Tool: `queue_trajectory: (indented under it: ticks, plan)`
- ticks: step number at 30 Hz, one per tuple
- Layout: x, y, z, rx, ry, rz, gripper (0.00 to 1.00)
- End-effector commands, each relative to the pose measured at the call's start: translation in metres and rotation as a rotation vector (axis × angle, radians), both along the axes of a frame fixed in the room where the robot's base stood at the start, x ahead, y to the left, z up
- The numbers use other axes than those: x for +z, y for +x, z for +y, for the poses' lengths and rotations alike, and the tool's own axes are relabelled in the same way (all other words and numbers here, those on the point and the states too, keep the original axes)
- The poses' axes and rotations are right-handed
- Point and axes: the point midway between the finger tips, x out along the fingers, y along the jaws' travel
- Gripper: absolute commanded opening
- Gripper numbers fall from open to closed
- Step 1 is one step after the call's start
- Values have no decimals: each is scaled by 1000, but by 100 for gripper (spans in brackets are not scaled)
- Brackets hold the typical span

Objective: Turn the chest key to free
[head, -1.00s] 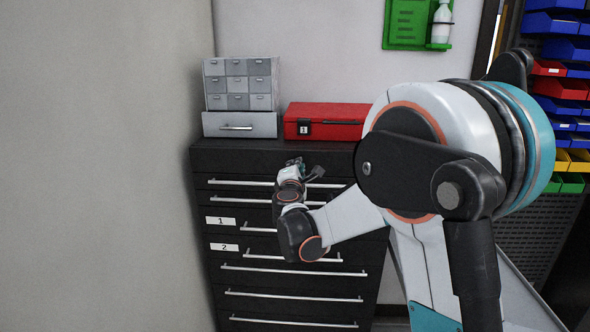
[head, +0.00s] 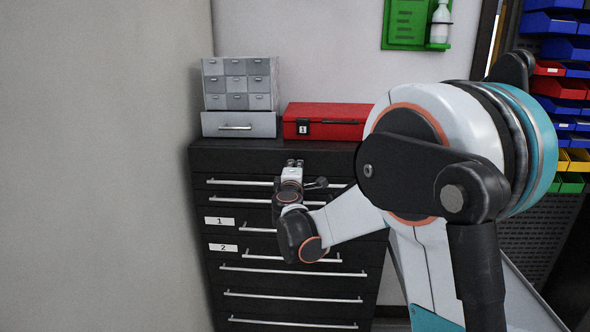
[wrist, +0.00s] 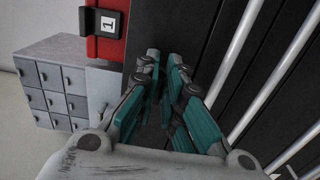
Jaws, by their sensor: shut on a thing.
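The black tool chest (head: 240,160) stands against the wall, with several drawers and long metal handles. My gripper (head: 293,163) is at the upper front of the chest, below its top edge. In the wrist view my gripper (wrist: 166,72) has its teal-padded fingers close together at the dark chest front, left of the drawer handles. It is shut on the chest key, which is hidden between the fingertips. Neither the key's angle nor the lock face shows.
A red case (head: 335,112) with a tag marked 1 and a grey small-drawer cabinet (head: 240,85) stand on the chest. Drawer labels 1 (head: 219,222) and 2 (head: 222,247) are at the left. A pale wall (head: 100,170) lies close on the left.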

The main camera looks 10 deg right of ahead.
Motion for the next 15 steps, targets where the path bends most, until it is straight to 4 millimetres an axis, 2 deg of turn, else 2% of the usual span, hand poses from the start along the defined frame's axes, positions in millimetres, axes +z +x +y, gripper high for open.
queue_trajectory:
  ticks: [5, 6, 8, 9, 15]
  plan:
    - [-2, -1, 0, -1, 2, 0, 0]
    - [-2, -1, 0, -1, 2, 0, 13]
    - [-2, -1, 0, -1, 2, 0, 26]
    - [-1, -1, 0, -1, 2, 0, 28]
    - [-1, -1, 0, -1, 0, 1, 28]
